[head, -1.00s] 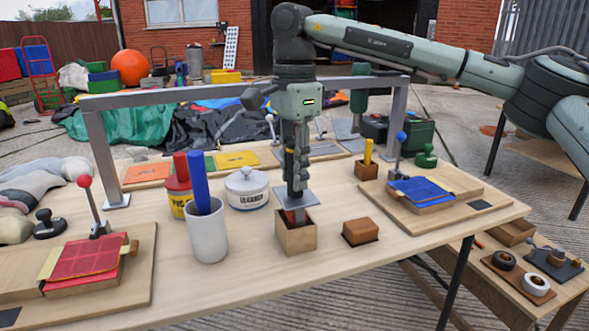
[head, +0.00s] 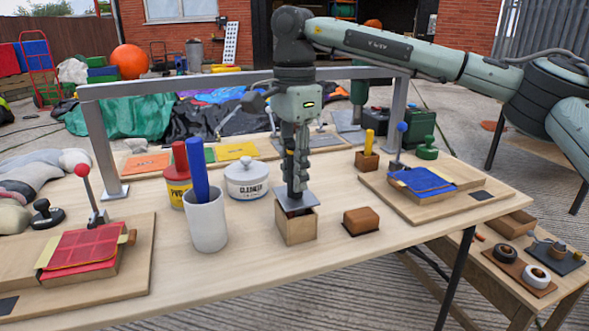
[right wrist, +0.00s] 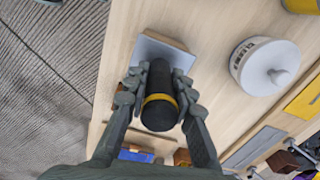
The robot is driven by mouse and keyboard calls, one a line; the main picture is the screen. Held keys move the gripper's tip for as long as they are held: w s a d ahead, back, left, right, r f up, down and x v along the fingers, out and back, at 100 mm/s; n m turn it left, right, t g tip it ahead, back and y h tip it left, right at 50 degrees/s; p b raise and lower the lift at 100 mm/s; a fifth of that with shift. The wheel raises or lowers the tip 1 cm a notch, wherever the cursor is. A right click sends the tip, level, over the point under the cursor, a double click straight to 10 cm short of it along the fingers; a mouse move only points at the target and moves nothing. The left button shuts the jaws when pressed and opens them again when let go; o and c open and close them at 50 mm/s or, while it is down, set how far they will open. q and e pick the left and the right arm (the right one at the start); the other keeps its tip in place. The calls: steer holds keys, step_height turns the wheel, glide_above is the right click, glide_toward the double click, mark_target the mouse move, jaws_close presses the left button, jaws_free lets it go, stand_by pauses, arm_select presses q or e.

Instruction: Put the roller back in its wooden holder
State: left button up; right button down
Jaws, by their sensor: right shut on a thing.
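My right gripper (head: 295,184) points straight down over the table and is shut on the roller (head: 296,203). In the right wrist view the roller shows as a black handle (right wrist: 160,112) with a yellow band between the fingers, with a grey square plate beyond it. The open-topped wooden holder (head: 296,230) stands directly below. The plate is at the holder's rim and covers most of its opening. The roller's lower end is hidden inside the holder. I cannot tell whether the plate touches the rim. My left gripper is not in view.
A brown block (head: 361,221) sits close on the right. A grey frame (head: 245,81) spans the table behind my gripper. Bare table lies in front.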

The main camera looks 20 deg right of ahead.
steer(key=shift+f, duration=0.2)
stand_by(0.3)
steer(key=shift+f+b, duration=0.45)
steer(key=shift+f, duration=0.15)
steer(key=c, duration=0.6)
jaws_free()
steer(key=shift+o, duration=0.2)
steer(key=shift+r+p, duration=3.05)
steer(key=shift+r, duration=0.95)
